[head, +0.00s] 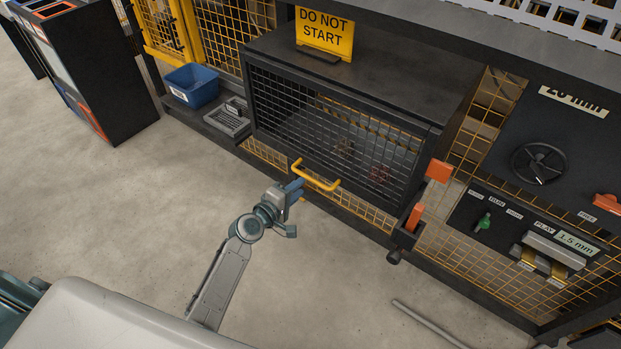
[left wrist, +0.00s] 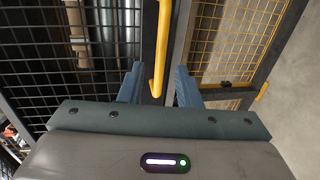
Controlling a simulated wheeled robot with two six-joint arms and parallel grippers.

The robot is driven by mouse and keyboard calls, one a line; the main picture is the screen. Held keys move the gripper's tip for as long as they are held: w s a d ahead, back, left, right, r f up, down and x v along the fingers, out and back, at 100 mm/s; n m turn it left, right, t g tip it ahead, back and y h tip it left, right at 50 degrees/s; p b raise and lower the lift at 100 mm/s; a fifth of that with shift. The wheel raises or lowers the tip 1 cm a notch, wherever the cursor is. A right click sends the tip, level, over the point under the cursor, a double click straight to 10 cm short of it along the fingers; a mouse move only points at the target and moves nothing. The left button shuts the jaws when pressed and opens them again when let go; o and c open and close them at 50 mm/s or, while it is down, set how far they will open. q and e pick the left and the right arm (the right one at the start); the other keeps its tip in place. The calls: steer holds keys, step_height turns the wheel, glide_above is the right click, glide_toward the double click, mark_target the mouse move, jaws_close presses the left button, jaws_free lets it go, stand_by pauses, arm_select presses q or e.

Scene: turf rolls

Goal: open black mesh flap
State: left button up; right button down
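The black mesh flap (head: 330,129) is closed across the front of a dark cabinet under a shelf. A yellow bar handle (head: 316,178) runs along its lower edge. My left gripper (head: 295,207) is open just in front of the handle. In the left wrist view, the handle (left wrist: 163,45) lines up with the gap between the blue fingers (left wrist: 159,87), with space on both sides. Nothing is gripped; I cannot tell how deep the handle sits between the fingertips. The flap's mesh (left wrist: 40,60) also shows there. My right gripper is not in view.
A yellow "DO NOT START" sign (head: 324,32) stands on the cabinet top. A blue bin (head: 192,88) and a grey tray (head: 227,118) sit to its left. An orange-handled lever (head: 437,171) and a control panel (head: 520,232) are to the right. The floor in front is mostly clear.

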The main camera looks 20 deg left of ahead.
mark_target(309, 180)
arm_select(q)
steer(key=x, duration=0.7)
steer(key=shift+s, duration=0.1)
jaws_close()
